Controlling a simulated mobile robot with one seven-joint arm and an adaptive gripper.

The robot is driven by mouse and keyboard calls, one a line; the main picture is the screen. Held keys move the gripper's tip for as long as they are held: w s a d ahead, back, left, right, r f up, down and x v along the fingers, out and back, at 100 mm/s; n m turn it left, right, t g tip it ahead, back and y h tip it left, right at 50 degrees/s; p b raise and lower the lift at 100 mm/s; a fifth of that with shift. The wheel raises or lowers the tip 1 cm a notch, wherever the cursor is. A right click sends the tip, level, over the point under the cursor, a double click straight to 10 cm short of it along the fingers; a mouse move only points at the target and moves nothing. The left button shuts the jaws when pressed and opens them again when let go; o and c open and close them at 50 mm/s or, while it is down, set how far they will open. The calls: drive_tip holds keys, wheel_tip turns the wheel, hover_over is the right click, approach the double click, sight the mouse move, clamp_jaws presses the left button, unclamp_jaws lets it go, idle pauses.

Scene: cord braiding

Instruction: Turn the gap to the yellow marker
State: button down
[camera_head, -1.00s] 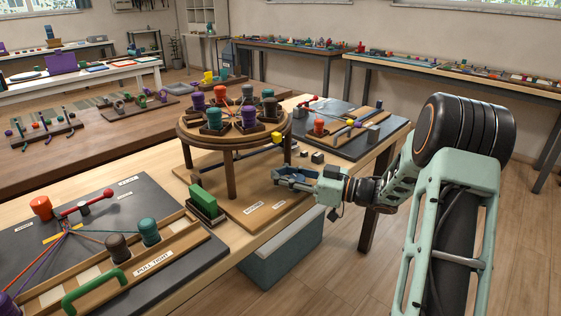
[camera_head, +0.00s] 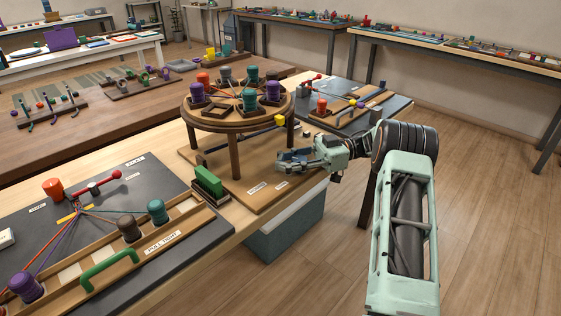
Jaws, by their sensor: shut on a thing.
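The round braiding stand (camera_head: 236,118) rises on wooden legs from a wooden base, with several coloured bobbins on top. They include an orange bobbin (camera_head: 203,79), a purple bobbin (camera_head: 197,93) and a teal bobbin (camera_head: 249,100). An empty stretch of the disc (camera_head: 219,109) faces the front left. The yellow marker (camera_head: 280,120) sits at the right, by the rim. My gripper (camera_head: 284,159) is low beside the right leg, below the disc and marker. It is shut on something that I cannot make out.
A dark board (camera_head: 128,190) with cords, bobbins and a green handle (camera_head: 108,268) lies at the front left. Another board (camera_head: 350,113) lies right of the stand. Floor at the right is clear.

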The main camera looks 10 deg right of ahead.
drive_tip(key=shift+r+g, duration=0.15)
drive_tip(key=shift+g, duration=0.15)
drive_tip(key=c, duration=1.8)
unclamp_jaws()
drive_tip(key=shift+d, duration=0.1)
drive_tip(key=shift+w+d, duration=0.25)
drive_tip(key=shift+d, duration=0.95)
drive_tip(key=shift+w+d, duration=0.25)
drive_tip(key=shift+d, duration=1)
drive_tip(key=shift+w+d, duration=0.25)
drive_tip(key=shift+d, duration=0.95)
